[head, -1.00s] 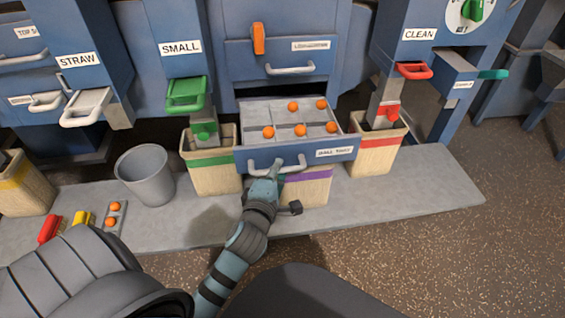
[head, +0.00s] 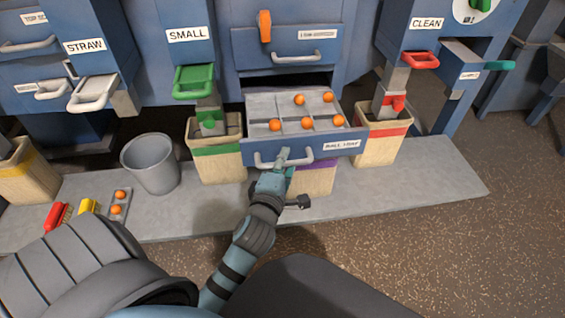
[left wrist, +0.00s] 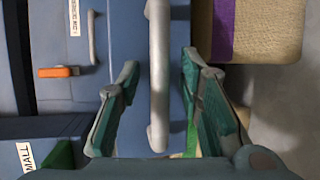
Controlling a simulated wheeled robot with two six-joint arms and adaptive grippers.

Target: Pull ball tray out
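The ball tray (head: 350,146) is a blue-fronted drawer with a label and a pale compartmented inside holding several orange balls. It stands out from the blue machine's front. Its light bar handle (head: 265,164) runs along the front and also shows in the left wrist view (left wrist: 158,75). My left gripper (head: 284,160) is at this handle; in the wrist view its two green-padded fingers (left wrist: 160,108) stand apart on either side of the bar, with visible gaps. My right gripper is not in view.
Bins with green (head: 217,149) and red (head: 384,131) bands flank the tray; a purple-banded bin (head: 318,180) is under it. A grey bucket (head: 150,177) stands left. A closed drawer (head: 325,48) is above. The platform is clear at right.

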